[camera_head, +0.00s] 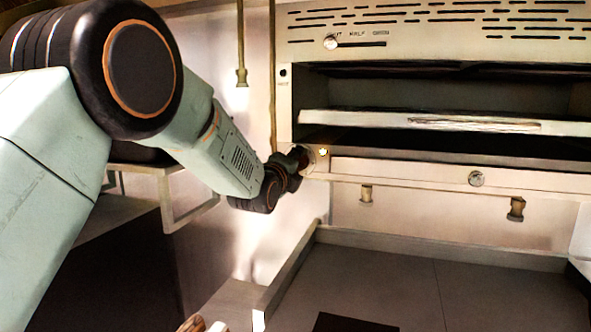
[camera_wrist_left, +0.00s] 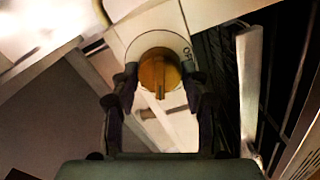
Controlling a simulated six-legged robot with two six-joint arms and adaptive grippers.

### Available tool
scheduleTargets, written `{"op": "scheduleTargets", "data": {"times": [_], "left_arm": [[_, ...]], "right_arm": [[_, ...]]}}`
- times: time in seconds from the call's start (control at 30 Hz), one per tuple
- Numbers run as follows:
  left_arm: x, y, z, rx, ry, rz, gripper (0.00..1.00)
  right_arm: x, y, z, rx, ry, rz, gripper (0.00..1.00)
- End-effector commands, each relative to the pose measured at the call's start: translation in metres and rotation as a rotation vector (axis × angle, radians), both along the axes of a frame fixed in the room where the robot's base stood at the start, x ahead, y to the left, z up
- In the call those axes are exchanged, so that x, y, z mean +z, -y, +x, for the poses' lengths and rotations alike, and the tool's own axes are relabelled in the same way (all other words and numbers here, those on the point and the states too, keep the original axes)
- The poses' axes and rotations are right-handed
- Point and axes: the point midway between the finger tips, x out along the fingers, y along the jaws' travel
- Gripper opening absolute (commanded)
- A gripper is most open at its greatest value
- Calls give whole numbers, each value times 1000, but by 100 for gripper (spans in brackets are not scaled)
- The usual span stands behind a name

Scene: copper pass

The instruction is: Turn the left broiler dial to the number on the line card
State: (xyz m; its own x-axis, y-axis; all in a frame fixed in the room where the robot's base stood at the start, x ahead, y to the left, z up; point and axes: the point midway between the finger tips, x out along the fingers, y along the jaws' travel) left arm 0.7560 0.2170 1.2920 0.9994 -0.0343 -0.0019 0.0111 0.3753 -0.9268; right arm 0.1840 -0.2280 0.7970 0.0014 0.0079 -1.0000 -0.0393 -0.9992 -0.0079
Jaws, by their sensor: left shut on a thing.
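The left broiler dial (camera_wrist_left: 158,70) is a round brass-coloured knob with a raised bar, on a pale round plate in the left wrist view. The bar points roughly down in that picture. My left gripper (camera_wrist_left: 160,84) has one finger on each side of the dial and is shut on it. In the head view my left gripper (camera_head: 303,160) reaches the lower left corner of the broiler (camera_head: 400,168) and mostly hides the dial. The numbers around the dial are too small to read. No line card can be made out. My right gripper is not in view.
A second, silver dial (camera_head: 476,178) sits further right on the broiler's front rail. A pale rack shelf (camera_head: 380,122) juts out above. Brass fittings (camera_head: 516,208) hang below the rail. A grey counter with a raised edge (camera_head: 290,262) lies below, mostly clear.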

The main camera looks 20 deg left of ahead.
Motion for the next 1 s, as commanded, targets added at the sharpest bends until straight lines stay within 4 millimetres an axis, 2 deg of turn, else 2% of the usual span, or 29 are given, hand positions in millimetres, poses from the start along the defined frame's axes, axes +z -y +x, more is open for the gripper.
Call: {"op": "scheduleTargets", "data": {"times": [0.5, 0.73, 1.0], "left_arm": [[6, -1, 1, 4, 30, 452, 14], [7, -1, 1, 5, 36, 585, 14], [9, -1, 1, 7, 40, 661, 14]], "right_arm": [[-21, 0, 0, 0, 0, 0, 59], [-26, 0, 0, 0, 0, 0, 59], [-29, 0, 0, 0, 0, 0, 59]]}}
